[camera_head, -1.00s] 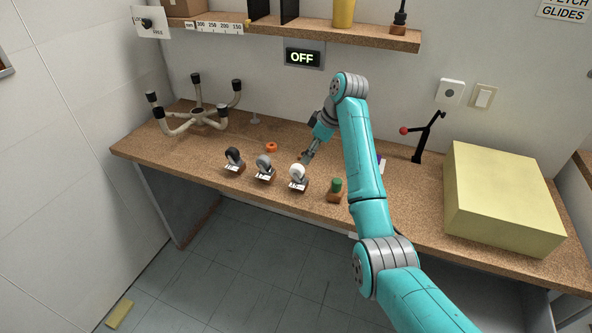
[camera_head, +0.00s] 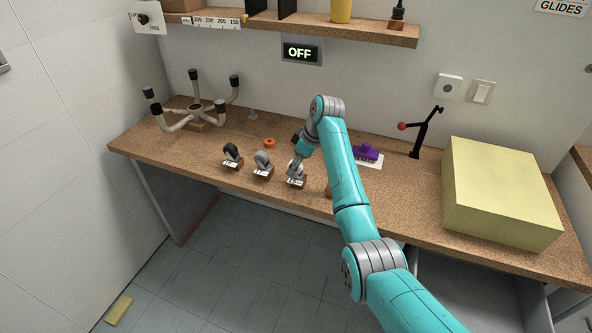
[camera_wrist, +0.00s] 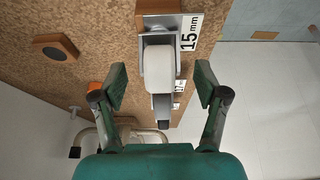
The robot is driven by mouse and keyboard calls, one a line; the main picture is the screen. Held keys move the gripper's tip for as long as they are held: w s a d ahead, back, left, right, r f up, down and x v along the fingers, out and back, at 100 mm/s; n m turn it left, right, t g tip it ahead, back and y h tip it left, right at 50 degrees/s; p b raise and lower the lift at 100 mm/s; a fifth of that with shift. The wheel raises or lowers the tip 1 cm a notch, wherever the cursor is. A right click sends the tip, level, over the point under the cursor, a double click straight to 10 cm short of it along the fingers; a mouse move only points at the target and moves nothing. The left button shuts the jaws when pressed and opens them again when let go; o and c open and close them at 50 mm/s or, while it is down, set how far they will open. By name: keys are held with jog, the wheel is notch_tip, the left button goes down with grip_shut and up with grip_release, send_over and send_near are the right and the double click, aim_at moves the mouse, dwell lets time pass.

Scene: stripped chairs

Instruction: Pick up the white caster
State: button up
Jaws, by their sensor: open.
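The white caster (camera_head: 294,178) stands on a small brown block near the bench's front edge, the rightmost of three casters. My gripper (camera_head: 298,163) is at it from above and behind, covering part of it. In the wrist view the white wheel (camera_wrist: 159,66) lies centred across the gap of my gripper (camera_wrist: 161,84). The two green fingers stand apart on either side, with a visible gap to the wheel. A "15 mm" label (camera_wrist: 190,31) sits beside the caster.
A grey caster (camera_head: 263,164) and a black caster (camera_head: 232,156) stand to the left. An orange ring (camera_head: 269,143) lies behind them. A purple object (camera_head: 367,152), a black stand with a red ball (camera_head: 420,135) and a yellow box (camera_head: 503,190) are to the right.

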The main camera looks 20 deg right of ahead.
jog(key=c, duration=1.3)
notch_tip(320, 180, up, 10)
jog(key=shift+r, duration=0.1)
jog(key=o, duration=0.5)
grip_shut()
